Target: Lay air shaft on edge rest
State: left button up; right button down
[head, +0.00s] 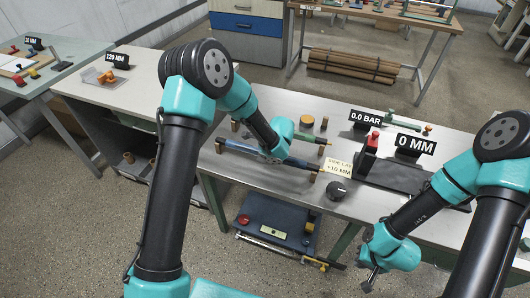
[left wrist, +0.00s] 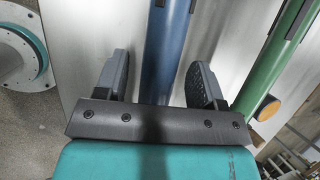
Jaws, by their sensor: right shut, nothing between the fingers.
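A long blue shaft (head: 239,150) lies across the worktable, its ends at small brown supports (head: 312,177). A green shaft (head: 308,138) lies behind it, roughly parallel. I cannot tell by label which is the air shaft or which supports are the edge rest. My left gripper reaches down over the middle of the blue shaft, its fingers hidden in the head view. In the left wrist view the left gripper (left wrist: 160,82) is open, with the blue shaft (left wrist: 168,45) between its fingers and gaps on both sides. My right gripper (head: 369,280) is shut and empty before the table's front edge.
A dark device with a red knob (head: 373,138) and a "0 MM" sign (head: 415,144) stand on the right. A black knob (head: 338,190) and a yellow label (head: 339,167) sit near the front edge. A blue lower shelf (head: 272,222) holds small items.

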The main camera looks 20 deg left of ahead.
pick_arm(q)
jog(key=v, duration=1.7)
jog(key=shift+r, duration=0.2)
jog(key=shift+d+f, duration=0.1)
jog(key=shift+d, duration=0.05)
dwell(0.4)
jog(key=s+a+f+n+g+h, duration=0.1)
jog(key=s+a+f+n+h, duration=0.3)
jog(key=s+f+n, duration=0.6)
jog(key=s+a+f+n+h, duration=0.4)
jog(key=s+f+n, duration=0.6)
jog(key=s+f, duration=0.5)
notch_tip(320, 180, down, 3)
jog(key=shift+a+r+n+g, duration=0.2)
jog(key=shift+a+n+g, duration=0.15)
jog(key=shift+a, duration=0.85)
